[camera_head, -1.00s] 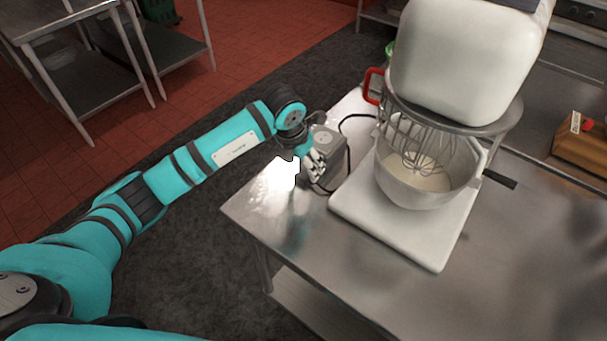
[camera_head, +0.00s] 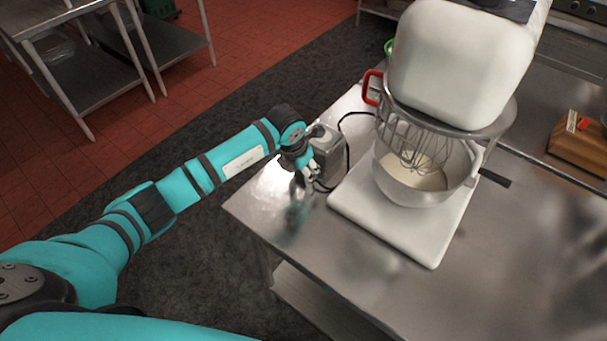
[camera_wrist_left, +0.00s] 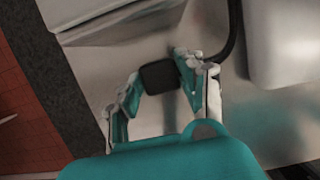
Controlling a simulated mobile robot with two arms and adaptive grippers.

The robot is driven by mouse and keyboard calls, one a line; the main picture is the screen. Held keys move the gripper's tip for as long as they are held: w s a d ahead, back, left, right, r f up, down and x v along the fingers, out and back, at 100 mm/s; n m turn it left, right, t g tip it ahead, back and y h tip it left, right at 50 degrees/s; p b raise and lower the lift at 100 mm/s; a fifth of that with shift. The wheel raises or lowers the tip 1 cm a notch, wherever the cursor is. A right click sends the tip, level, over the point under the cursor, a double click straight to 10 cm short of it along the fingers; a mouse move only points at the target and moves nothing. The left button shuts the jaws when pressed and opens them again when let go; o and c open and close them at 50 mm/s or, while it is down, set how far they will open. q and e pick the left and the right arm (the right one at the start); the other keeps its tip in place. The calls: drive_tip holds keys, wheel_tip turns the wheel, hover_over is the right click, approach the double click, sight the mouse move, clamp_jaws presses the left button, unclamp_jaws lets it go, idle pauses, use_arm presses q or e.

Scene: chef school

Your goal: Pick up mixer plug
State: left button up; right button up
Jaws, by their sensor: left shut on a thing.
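The mixer plug (camera_wrist_left: 160,77) is a small dark block between the fingertips in the left wrist view. My left gripper (camera_wrist_left: 162,84) is shut on it, one finger on each side, just above the steel table top. In the head view my left gripper (camera_head: 304,186) is low over the table, beside a grey box (camera_head: 328,150). The plug is too small and covered to make out there. The white stand mixer (camera_head: 460,62) stands to the right, with a black cord (camera_head: 349,158) running between it and the grey box. My right gripper is not in view.
The mixer's steel bowl (camera_head: 420,195) holds pale contents under a wire whisk. A wooden box (camera_head: 580,148) sits at the right. The steel table (camera_head: 330,265) is clear in front of the mixer base. Steel shelving (camera_head: 75,75) stands at the far left.

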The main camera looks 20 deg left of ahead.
use_arm(q)
clamp_jaws()
drive_tip(key=shift+r, duration=0.1)
drive_tip(key=shift+r+b, duration=0.65)
drive_tip(key=shift+r, duration=0.2)
drive_tip(key=shift+w+r+b, duration=0.1)
drive_tip(key=shift+r+b, duration=0.3)
drive_tip(key=shift+r, duration=0.2)
drive_tip(key=s+d+b, duration=0.1)
drive_tip(key=s+d, duration=0.2)
drive_tip(key=s+d+r+b, duration=0.1)
drive_tip(key=s+d+b, duration=0.1)
drive_tip(key=s+d, duration=0.1)
drive_tip(key=s+d+b, duration=0.1)
drive_tip(key=s+d, duration=0.2)
drive_tip(key=s, duration=0.2)
drive_tip(key=shift+s+d+r+b, duration=0.15)
drive_tip(key=shift+d+r+b, duration=0.15)
drive_tip(key=shift+r, duration=0.05)
drive_tip(key=shift+s+d+r, duration=0.15)
drive_tip(key=shift+s+d, duration=0.25)
drive_tip(key=shift+s, duration=0.2)
